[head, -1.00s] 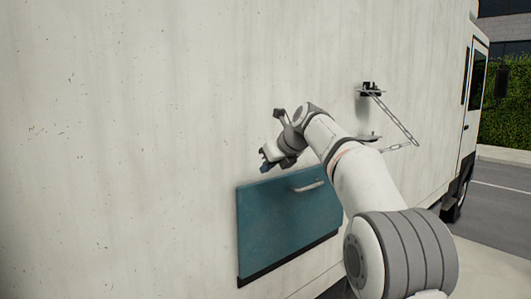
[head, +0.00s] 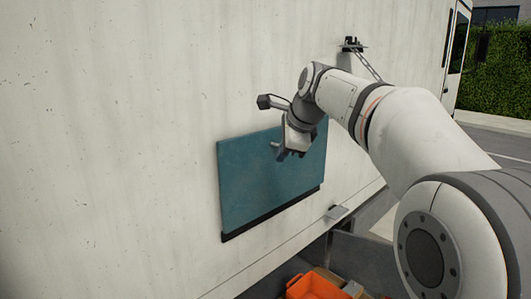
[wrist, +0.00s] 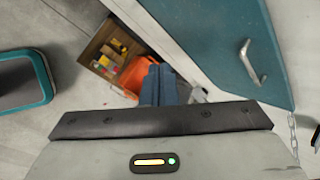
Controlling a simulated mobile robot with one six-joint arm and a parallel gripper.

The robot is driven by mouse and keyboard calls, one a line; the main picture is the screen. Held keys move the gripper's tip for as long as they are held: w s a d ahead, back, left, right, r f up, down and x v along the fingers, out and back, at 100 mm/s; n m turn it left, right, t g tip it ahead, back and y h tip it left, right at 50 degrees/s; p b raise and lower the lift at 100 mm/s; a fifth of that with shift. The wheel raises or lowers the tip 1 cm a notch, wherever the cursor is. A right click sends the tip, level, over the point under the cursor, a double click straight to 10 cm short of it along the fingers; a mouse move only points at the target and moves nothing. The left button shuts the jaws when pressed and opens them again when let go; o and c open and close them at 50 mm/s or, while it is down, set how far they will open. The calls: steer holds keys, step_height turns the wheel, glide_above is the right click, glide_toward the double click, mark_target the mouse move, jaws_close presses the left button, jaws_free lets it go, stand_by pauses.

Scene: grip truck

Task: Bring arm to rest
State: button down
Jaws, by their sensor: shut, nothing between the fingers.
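My gripper (head: 291,154) hangs in front of the teal panel (head: 245,185) on the truck's white side, pointing downward in the head view. It partly covers the panel's handle. In the wrist view its blue-grey fingers (wrist: 158,86) are together with nothing between them. The teal panel (wrist: 235,35) shows there at the upper right, its metal handle (wrist: 250,62) clear of the fingers. My arm reaches in from the right of the head view, bent at the elbow.
Below the panel, an orange bin (head: 313,287) shows among boxes; it is also behind the fingers in the wrist view (wrist: 135,75). A bracket with a chain (head: 352,45) is on the truck wall. A dark, teal-edged object (wrist: 22,80) lies at left over grey ground.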

steer(key=s+d+f+n+g+h+b, duration=0.1)
steer(key=s+d+f+n, duration=0.2)
steer(key=s+f+n, duration=0.3)
steer(key=s+d+f+n+h+b, duration=0.1)
steer(key=s+d+f+n, duration=0.3)
steer(key=s+f, duration=0.8)
steer(key=s+d+f+n+g+h+b, duration=0.1)
steer(key=s+d+f+n+b, duration=0.1)
steer(key=s+d+f+n, duration=0.2)
steer(key=s+f+n, duration=0.3)
steer(key=s+f, duration=0.2)
steer(key=s, duration=0.3)
steer(key=shift+s+f+n+g+h, duration=0.25)
steer(key=shift+s+n+g+h, duration=0.05)
steer(key=shift+s, duration=0.05)
